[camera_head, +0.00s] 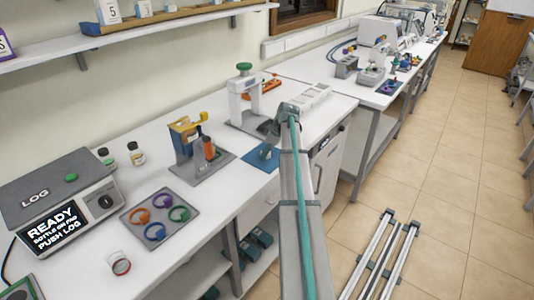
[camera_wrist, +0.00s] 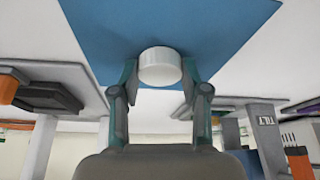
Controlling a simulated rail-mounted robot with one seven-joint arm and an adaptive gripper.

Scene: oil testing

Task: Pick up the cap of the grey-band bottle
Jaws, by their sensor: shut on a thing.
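A white round cap (camera_wrist: 160,66) is between the two fingertips of my gripper (camera_wrist: 159,76) in the wrist view. The gripper is shut on it, one finger against each side. A blue mat (camera_wrist: 200,25) lies behind the cap; I cannot tell whether the cap touches it. In the head view the blue mat (camera_head: 258,161) lies near the bench's front edge, with my gripper over it and the cap not discernible. Two small bottles stand at the back left of the bench, one (camera_head: 105,157) beside the other (camera_head: 137,154). No grey band can be made out on them.
A tray with coloured rings (camera_head: 160,215), a log device (camera_head: 60,200) and a small jar (camera_head: 120,263) occupy the left bench.

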